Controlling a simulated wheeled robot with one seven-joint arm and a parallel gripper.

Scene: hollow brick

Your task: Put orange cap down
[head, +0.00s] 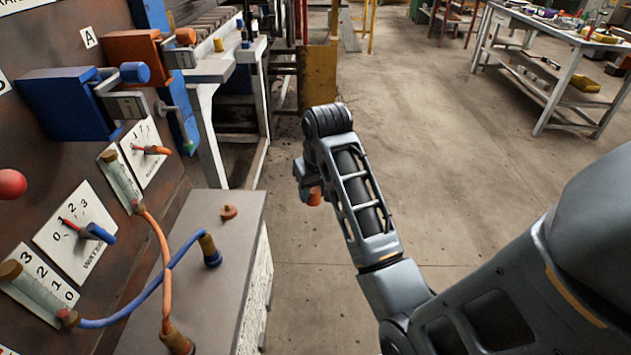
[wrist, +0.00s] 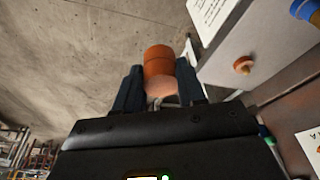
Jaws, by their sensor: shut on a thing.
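My gripper (head: 307,185) is shut on the orange cap (head: 314,197) and holds it in the air to the right of the grey cabinet (head: 225,262). In the wrist view the cap (wrist: 158,60) is an orange cylinder with a paler near end. It sits between the two dark fingers of my gripper (wrist: 158,84), with the concrete floor behind it. In the head view my arm and fingers hide part of the cap.
A small orange knob-like piece (head: 228,212) is on the cabinet top. Blue (head: 212,258) and orange (head: 177,343) hose ends stand there too. A panel with dials and gauges (head: 75,222) rises at left. A workbench (head: 560,50) stands far right; the floor between is clear.

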